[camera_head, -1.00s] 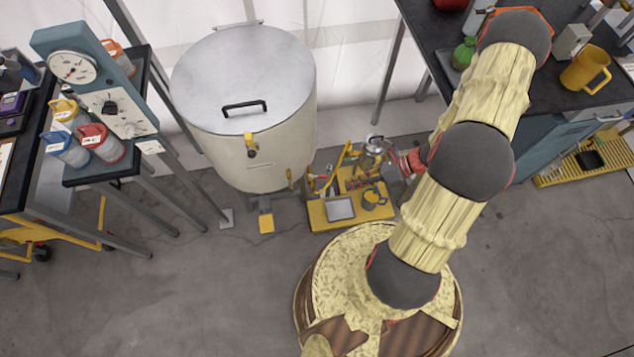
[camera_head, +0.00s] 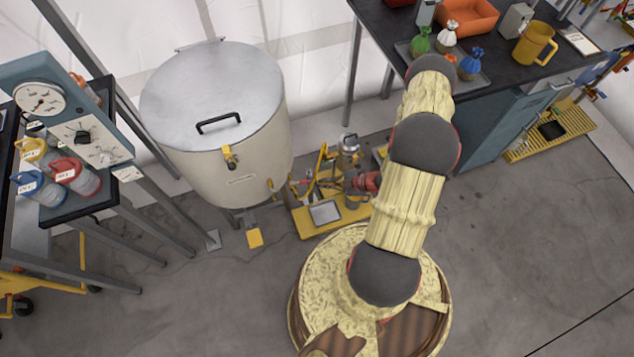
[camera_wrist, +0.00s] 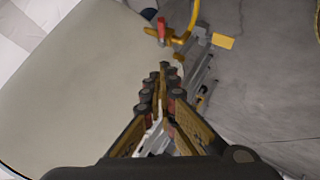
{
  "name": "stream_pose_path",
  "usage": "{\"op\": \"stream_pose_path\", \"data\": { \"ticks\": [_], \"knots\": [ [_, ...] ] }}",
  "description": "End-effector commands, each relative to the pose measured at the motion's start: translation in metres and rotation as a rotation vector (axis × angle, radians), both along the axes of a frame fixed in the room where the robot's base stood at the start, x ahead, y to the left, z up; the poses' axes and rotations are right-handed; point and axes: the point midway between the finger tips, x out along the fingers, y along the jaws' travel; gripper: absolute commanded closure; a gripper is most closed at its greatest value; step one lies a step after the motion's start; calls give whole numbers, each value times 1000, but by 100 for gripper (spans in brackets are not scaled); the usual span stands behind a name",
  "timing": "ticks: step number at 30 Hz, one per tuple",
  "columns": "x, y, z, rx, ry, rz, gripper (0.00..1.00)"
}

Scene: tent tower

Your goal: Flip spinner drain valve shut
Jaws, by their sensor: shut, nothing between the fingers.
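The spinner is a large cream drum (camera_head: 235,165) with a grey lid and black handle; it fills the left of the wrist view (camera_wrist: 70,75). Low on its right side is a small brass drain valve (camera_head: 271,186). In the wrist view the valve shows a red handle (camera_wrist: 162,31) beside a yellow curved pipe (camera_wrist: 192,20). My gripper (camera_wrist: 164,72) is shut and empty, pointing toward the valve with a visible gap between them. In the head view my red wrist is low, right of the drum, and the fingertips are hard to make out.
A yellow platform (camera_head: 308,226) with a small pan and metal canister (camera_head: 349,143) lies under my wrist. A yellow pedal (camera_head: 254,238) is on the floor by the drum. Tables with bottles (camera_head: 75,177) and bags (camera_head: 420,40) stand left and right.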

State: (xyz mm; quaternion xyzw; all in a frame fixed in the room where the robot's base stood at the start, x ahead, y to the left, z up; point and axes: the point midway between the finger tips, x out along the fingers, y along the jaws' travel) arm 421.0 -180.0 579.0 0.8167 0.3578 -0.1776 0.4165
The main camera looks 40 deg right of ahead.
Motion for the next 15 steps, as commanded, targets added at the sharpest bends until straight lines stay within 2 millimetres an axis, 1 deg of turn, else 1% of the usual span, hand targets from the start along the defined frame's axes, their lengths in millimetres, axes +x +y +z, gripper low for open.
{"op": "stream_pose_path", "data": {
  "ticks": [1, 13, 14, 15],
  "knots": [
    [4, 5, -6, 1, 0, 5, 100],
    [57, 39, -53, -2, -1, 9, 100],
    [60, 42, -56, -2, -1, 9, 100],
    [64, 39, -61, -3, -2, 4, 100]
  ]
}}
